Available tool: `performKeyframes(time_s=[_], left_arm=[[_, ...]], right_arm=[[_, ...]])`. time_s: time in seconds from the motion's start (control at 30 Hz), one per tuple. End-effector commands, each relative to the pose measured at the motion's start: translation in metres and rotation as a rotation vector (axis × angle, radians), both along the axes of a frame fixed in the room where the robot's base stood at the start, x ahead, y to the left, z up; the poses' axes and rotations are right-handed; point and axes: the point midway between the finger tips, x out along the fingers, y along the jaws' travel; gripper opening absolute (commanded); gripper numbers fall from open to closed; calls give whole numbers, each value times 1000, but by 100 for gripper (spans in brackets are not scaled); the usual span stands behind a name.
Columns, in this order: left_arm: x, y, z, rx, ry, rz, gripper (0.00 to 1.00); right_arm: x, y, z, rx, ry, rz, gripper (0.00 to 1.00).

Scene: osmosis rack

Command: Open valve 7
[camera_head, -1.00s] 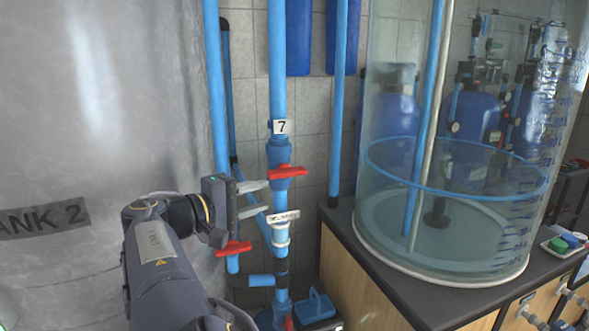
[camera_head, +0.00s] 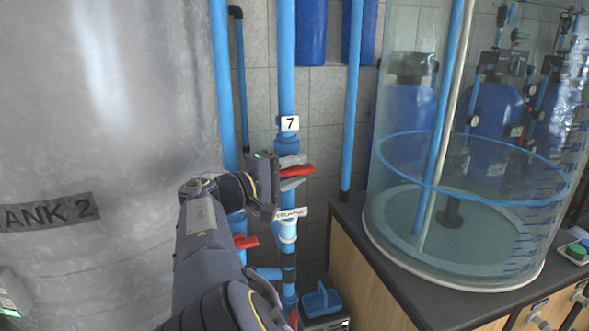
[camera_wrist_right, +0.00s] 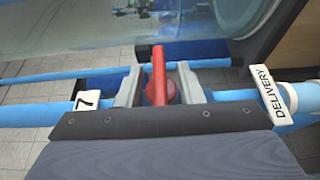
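Valve 7 is on a vertical blue pipe in the head view, under a white label "7" (camera_head: 290,123). Its red handle (camera_head: 299,170) points across the pipe. My right gripper (camera_head: 294,171) is at the handle, with one finger above and one below it. In the right wrist view the red handle (camera_wrist_right: 159,75) stands between the two grey fingers (camera_wrist_right: 160,87), with a visible gap on the left finger's side and a narrower one on the right. The right gripper is open around the handle. My left gripper is not in view.
A "DELIVERY" label (camera_wrist_right: 268,96) sits lower on the same pipe. Another red handle (camera_head: 245,242) is below left, near my arm. Tank 2 (camera_head: 110,110) fills the left. A clear cylindrical tank (camera_head: 465,265) stands on the counter (camera_head: 385,262) at right. A blue carrier (camera_head: 322,300) is below.

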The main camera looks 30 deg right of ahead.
Motion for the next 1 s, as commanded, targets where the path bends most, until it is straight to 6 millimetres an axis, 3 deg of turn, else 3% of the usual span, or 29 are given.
performKeyframes(time_s=[0.17, 0.4, 0.77, 1.0], left_arm=[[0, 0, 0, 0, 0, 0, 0], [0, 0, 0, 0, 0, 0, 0], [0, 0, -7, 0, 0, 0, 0], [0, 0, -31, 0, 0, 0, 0]], right_arm=[[0, 0, 0, 0, 0, 0, 32], [0, 0, 0, 0, 0, 0, 1], [0, 0, -3, -27, 7, 0, 0], [0, 0, -7, -145, 36, 0, 0]])
